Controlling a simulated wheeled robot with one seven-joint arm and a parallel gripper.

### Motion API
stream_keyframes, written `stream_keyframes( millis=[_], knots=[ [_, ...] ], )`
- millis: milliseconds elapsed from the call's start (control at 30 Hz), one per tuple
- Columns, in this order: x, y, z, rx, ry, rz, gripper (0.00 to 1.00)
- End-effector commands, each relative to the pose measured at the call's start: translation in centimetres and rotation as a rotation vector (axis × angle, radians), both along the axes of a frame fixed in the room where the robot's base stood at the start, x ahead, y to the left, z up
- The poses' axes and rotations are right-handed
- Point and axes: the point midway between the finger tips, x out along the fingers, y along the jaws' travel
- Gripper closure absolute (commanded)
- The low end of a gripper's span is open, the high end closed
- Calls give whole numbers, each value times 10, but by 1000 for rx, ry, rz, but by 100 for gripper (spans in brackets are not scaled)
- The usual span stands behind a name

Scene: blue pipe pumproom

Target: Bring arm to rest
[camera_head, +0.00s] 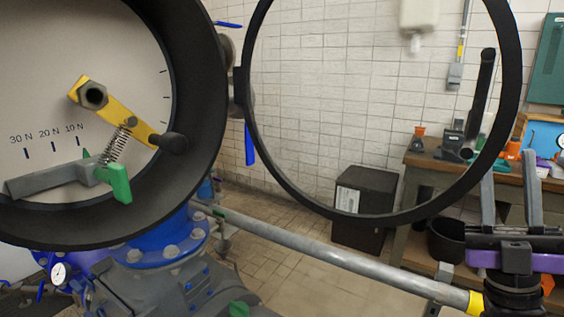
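My gripper (509,166) is at the lower right, with its purple body below and two grey fingers pointing up. A clear gap shows between the fingers and nothing is held there. It appears in front of the workbench (430,170) and well to the right of the round black housing (205,90). The housing's pale dial face (60,60) is marked 10 N, 20 N and 30 N. It carries a yellow lever (125,115), a spring (115,147) and a grey lever with a green end (120,184).
A black ring-shaped cover (508,110) stands swung open from the housing, with a black handle (484,95). A grey pipe (340,258) crosses below. A dark box (363,205) stands by the tiled wall. Tiled floor shows between box and housing.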

Motion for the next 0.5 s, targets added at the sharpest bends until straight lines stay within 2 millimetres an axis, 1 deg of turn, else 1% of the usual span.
stream_keyframes(
  millis=[33,267,300,367,400,500],
  knots=[
    [-2,3,-18,51,52,22,68],
    [-18,14,-94,267,279,107,68],
    [-22,17,-107,302,318,121,68],
    [-30,22,-126,352,378,140,68],
    [-35,26,-139,384,418,152,68],
    [-51,36,-169,461,518,182,68]
  ],
)
